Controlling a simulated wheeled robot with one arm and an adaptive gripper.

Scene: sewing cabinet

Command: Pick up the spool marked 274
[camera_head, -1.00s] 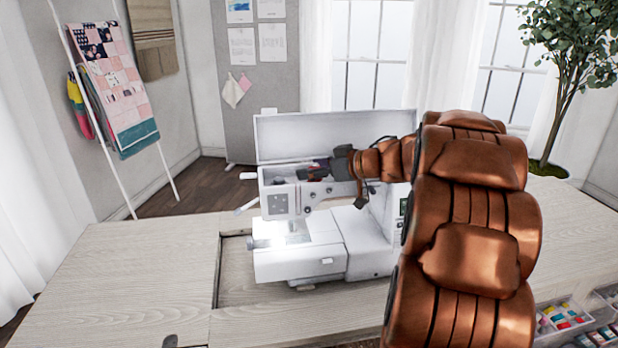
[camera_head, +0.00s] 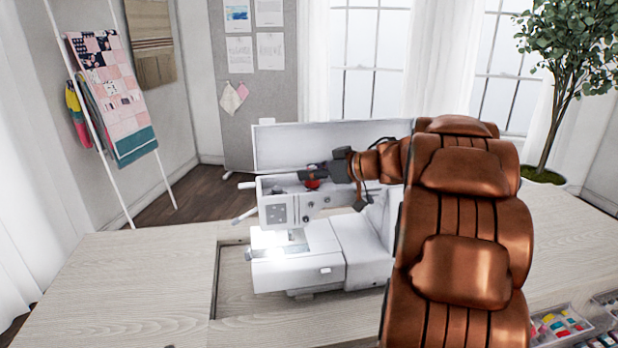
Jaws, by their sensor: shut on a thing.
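My gripper (camera_head: 314,174) is at the top of the white sewing machine (camera_head: 368,245), in front of its raised lid. It is shut on a small red spool (camera_head: 312,184), which shows just below the dark fingers. The number on the spool is too small to read. I cannot tell whether the spool touches the machine's open top compartment. My brown arm hides the right end of the machine.
The raised lid (camera_head: 330,142) stands behind my gripper. The wooden table (camera_head: 120,285) is clear at the left. Trays of several coloured spools (camera_head: 552,326) sit at the lower right, partly behind my arm.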

